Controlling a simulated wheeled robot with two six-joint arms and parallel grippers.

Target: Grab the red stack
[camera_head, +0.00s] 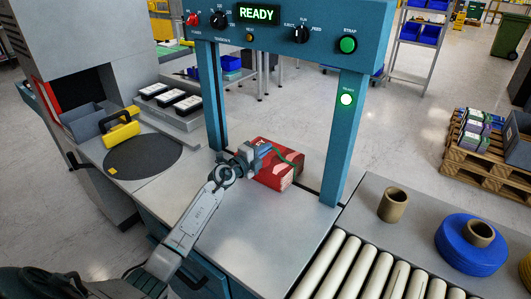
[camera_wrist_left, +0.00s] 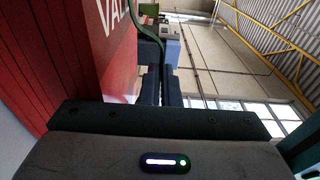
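The red stack (camera_head: 275,172) with pale edges lies on the grey table under the teal frame. A green strap (camera_head: 287,156) runs over it. My left gripper (camera_head: 262,150) is at the stack's upper left, its fingertips at the strap. In the left wrist view the red stack (camera_wrist_left: 65,65) fills the left side, beside the fingers. The two dark fingers (camera_wrist_left: 161,85) are nearly together there, and the green strap (camera_wrist_left: 163,45) comes down into the narrow gap between them. The stack's body is not between the fingers. My right gripper is not in view.
The teal frame (camera_head: 213,95) has a post on each side and a lit READY panel (camera_head: 257,13). A roller conveyor (camera_head: 370,272) lies at the front right. The table (camera_head: 255,225) in front is clear.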

